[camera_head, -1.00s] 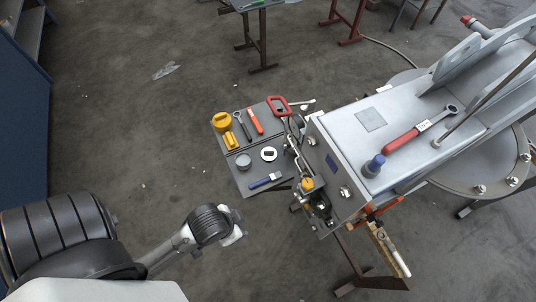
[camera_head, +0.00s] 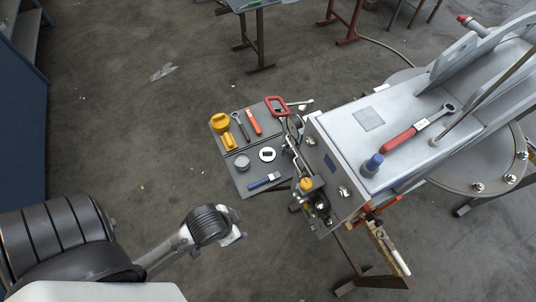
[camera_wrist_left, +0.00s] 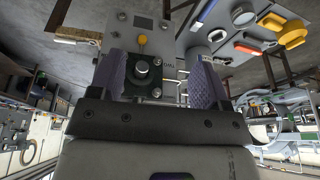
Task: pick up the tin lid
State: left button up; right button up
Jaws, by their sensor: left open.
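A round grey tin lid (camera_head: 242,161) lies flat on the dark tool board (camera_head: 244,183), left of a pale ring with a dark centre. It also appears near the top right of the left wrist view (camera_wrist_left: 243,16). My left gripper (camera_head: 232,239) is below the board in the head view, clear of the lid. In the left wrist view its two purple-grey fingers (camera_wrist_left: 160,78) are spread and hold nothing. A grey panel with a round knob shows beyond them. My right gripper is not in view.
Beside the lid are the pale ring (camera_head: 267,154), yellow parts (camera_head: 229,141), a wrench (camera_head: 240,124), a red-handled tool (camera_head: 253,122) and a blue-handled tool (camera_head: 264,181). A large grey machine (camera_head: 390,125) stands right of the board. Open floor lies left of it.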

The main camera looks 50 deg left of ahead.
pick_arm(q)
jog(key=o, duration=0.5)
jog(key=shift+d, duration=0.2)
